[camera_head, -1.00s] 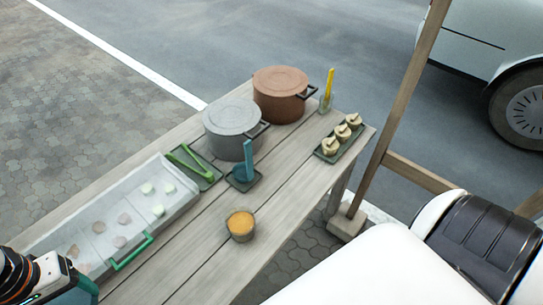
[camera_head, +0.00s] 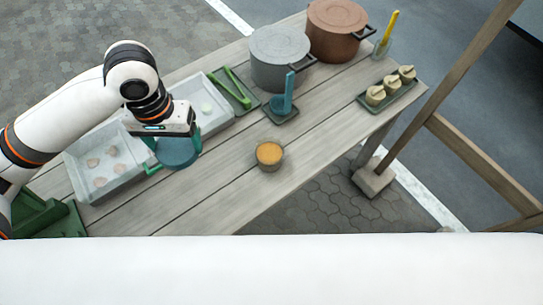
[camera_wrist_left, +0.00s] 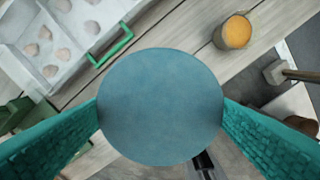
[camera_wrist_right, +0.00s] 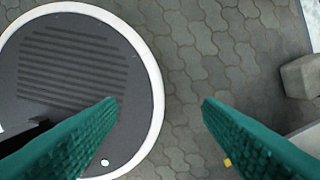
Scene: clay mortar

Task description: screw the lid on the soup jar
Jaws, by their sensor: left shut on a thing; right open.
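The soup jar (camera_head: 269,161) stands upright and open on the wooden table, with orange soup showing at its top. It also shows in the left wrist view (camera_wrist_left: 236,36). My left gripper (camera_head: 172,140) is shut on a round blue lid (camera_head: 178,152), held above the table to the left of the jar and apart from it. In the left wrist view the lid (camera_wrist_left: 160,105) lies flat between the two green fingers. My right gripper (camera_wrist_right: 160,105) is open and empty, over the paving and part of my base. It is out of the head view.
A clear bin (camera_head: 88,187) with a green handle holds several round pieces at the left. Behind the jar are a blue ladle on a small tray (camera_head: 282,115), green tongs on a tray (camera_head: 247,103), and grey (camera_head: 278,72) and brown (camera_head: 334,45) pots. Table around the jar is clear.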

